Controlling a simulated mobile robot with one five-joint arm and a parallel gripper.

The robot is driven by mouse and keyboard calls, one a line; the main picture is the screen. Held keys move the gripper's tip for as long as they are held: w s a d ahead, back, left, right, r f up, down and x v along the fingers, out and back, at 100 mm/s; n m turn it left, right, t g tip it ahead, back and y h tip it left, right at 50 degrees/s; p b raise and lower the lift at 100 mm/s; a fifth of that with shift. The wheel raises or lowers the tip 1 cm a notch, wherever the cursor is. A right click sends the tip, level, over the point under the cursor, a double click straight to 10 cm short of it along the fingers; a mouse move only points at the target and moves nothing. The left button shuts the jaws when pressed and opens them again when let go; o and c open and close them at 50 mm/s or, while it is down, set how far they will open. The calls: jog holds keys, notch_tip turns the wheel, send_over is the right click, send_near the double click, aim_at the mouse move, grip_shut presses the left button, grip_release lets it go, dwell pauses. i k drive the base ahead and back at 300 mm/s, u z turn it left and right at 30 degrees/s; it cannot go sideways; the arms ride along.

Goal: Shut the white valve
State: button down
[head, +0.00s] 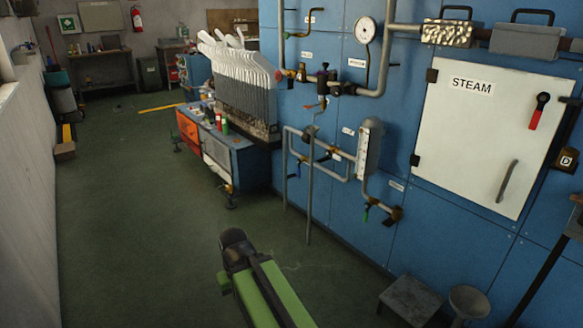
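A blue wall panel (400,110) carries grey pipes with several small valves. I cannot make out a white valve handle among them. A red-handled valve (302,72) and a black-knobbed valve (322,76) sit on the upper pipes. A white door marked STEAM (470,135) is closed and has a red lever (536,112). My green arm shows at the bottom centre, apart from the wall. No gripper fingers are visible.
A blue workbench (225,150) with upright white sock boards (240,75) stands left of the pipes. A grey step stool (410,298) and a round-topped stand (469,300) are at the bottom right. The green floor (130,230) is clear at left.

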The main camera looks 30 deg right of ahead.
aim_at(328, 153)
jog(key=u, duration=0.5)
jog(key=i, duration=2.05)
jog(key=z, duration=0.3)
